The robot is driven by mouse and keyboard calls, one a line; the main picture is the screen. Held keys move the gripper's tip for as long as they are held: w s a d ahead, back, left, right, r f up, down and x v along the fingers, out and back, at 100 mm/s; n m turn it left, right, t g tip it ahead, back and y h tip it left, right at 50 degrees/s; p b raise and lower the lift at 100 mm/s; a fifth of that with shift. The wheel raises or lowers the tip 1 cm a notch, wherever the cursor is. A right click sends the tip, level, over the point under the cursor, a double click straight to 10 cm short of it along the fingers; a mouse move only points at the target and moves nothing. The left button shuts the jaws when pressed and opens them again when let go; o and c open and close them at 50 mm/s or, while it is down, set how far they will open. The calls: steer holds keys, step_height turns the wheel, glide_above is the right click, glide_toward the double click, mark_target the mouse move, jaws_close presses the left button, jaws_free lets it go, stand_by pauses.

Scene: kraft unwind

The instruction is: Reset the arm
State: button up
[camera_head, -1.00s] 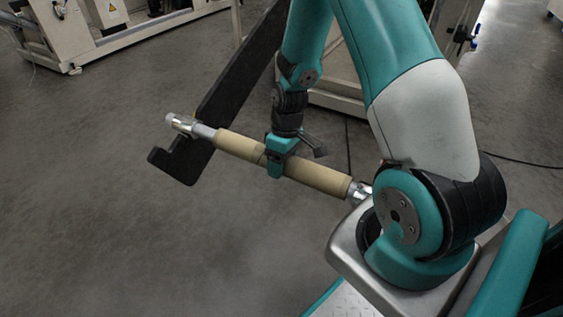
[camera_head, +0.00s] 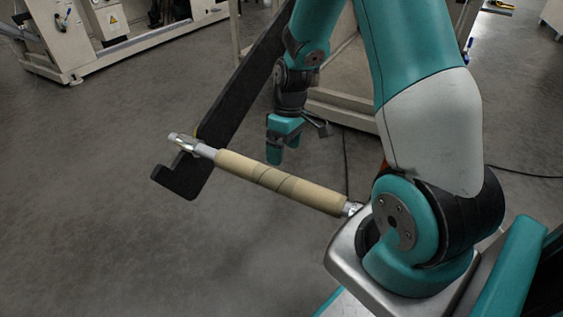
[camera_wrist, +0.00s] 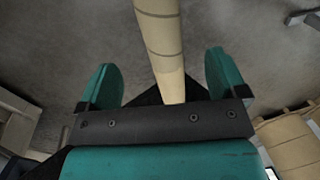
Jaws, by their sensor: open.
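My gripper (camera_head: 284,150) is open and empty, with its teal fingers pointing down just behind and above the kraft roll. In the wrist view both fingers of my gripper (camera_wrist: 163,85) stand apart, and the tan roll (camera_wrist: 160,38) shows beyond the gap between them. The kraft roll (camera_head: 300,193) is a slim tan cylinder with dark bands on a metal shaft (camera_head: 184,142). Its left end rests at the dark hooked arm (camera_head: 178,182); its right end is partly hidden near my arm's base.
Beige machines stand at the back left (camera_head: 100,40) and behind my arm (camera_head: 345,110). The grey floor (camera_head: 90,230) at left and front is clear. Another tan roll (camera_wrist: 293,140) shows at the right of the wrist view.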

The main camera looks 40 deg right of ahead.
step_height(320, 180, up, 7)
steer(key=d+p, duration=0.1)
steer(key=shift+w+d+p, duration=0.15)
steer(key=shift+w+p, duration=0.1)
steer(key=shift+p, duration=0.15)
steer(key=s+a+r+n, duration=0.1)
steer(key=s+a+r, duration=0.2)
steer(key=a+r, duration=0.7)
steer(key=s+a+r+n+y, duration=0.1)
steer(key=s+a+r, duration=0.1)
steer(key=s+a, duration=0.5)
steer(key=s+a+r+n+y, duration=0.1)
steer(key=s+a+r, duration=0.2)
steer(key=s+a, duration=0.35)
step_height(320, 180, up, 29)
steer(key=p, duration=2.8)
steer(key=shift+s+a+t+p, duration=0.2)
steer(key=shift+s+t+p, duration=0.2)
steer(key=shift+s, duration=0.05)
steer(key=shift+f, duration=0.15)
